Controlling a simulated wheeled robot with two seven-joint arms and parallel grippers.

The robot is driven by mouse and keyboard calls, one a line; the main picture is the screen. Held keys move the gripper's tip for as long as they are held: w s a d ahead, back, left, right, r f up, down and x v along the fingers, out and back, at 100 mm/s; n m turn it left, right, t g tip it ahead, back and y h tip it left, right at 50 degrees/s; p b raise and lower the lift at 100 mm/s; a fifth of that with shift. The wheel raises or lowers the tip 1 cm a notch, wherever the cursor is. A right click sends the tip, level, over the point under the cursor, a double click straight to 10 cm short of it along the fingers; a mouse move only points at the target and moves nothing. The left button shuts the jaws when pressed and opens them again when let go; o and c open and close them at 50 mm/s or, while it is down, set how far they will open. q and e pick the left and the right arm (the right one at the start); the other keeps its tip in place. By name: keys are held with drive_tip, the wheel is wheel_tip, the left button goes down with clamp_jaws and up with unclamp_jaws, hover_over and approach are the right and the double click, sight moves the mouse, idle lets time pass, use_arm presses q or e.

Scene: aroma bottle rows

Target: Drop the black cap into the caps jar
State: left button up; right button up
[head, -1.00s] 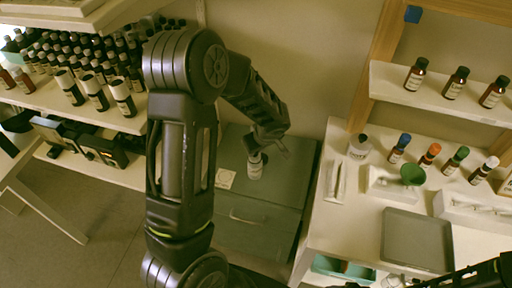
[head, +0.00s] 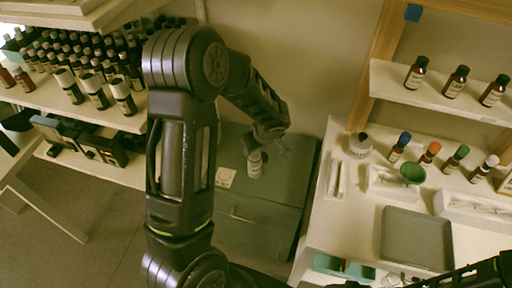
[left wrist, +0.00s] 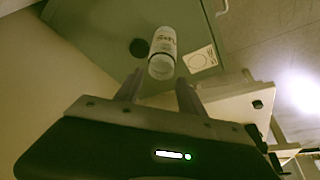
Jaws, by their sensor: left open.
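My left gripper (head: 272,138) is over the grey-green cabinet (head: 233,208). In the left wrist view its two fingers (left wrist: 158,92) are apart with nothing held between them. A small labelled jar with dark contents (head: 359,145), seemingly the caps jar, stands at the back left of the right-hand table.
The right-hand table holds several colour-capped bottles (head: 429,153), a green funnel (head: 412,173) and a grey tray (head: 416,239). A shelf above holds brown bottles (head: 454,82). Crowded bottle shelves (head: 90,70) stand at left. A pale square card (head: 226,178) lies on the cabinet.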

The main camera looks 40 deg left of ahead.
use_arm(q)
wheel_tip(320, 180, up, 7)
drive_tip(key=p, duration=0.2)
drive_tip(key=shift+p, duration=0.3)
idle(0.7)
